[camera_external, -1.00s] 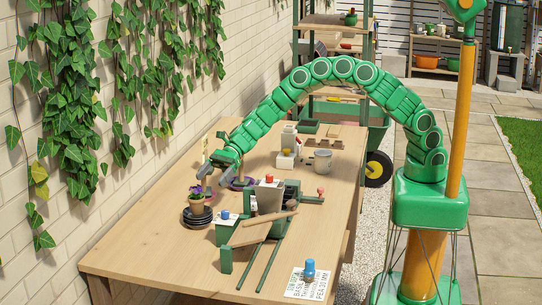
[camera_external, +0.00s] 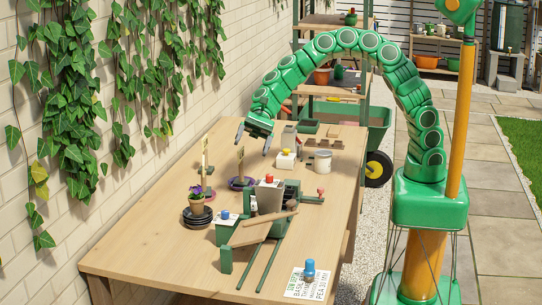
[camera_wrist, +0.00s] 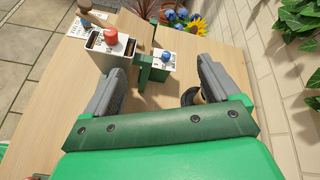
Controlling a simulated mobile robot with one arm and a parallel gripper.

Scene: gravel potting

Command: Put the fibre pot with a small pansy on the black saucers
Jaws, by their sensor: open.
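The fibre pot (camera_external: 196,207) with a small purple pansy (camera_external: 197,191) stands upright on the stack of black saucers (camera_external: 198,221) at the left side of the table. My gripper (camera_external: 253,142) is open and empty, raised above the table and well behind and to the right of the pot, apart from it. In the wrist view the two fingers of my gripper (camera_wrist: 160,72) are spread with nothing held between them. I cannot make out the pansy pot in the wrist view; the right finger covers part of that side.
A green device with a red knob (camera_external: 269,178) and a box with a blue knob (camera_external: 225,215) stand right of the saucers. The table's front left is clear.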

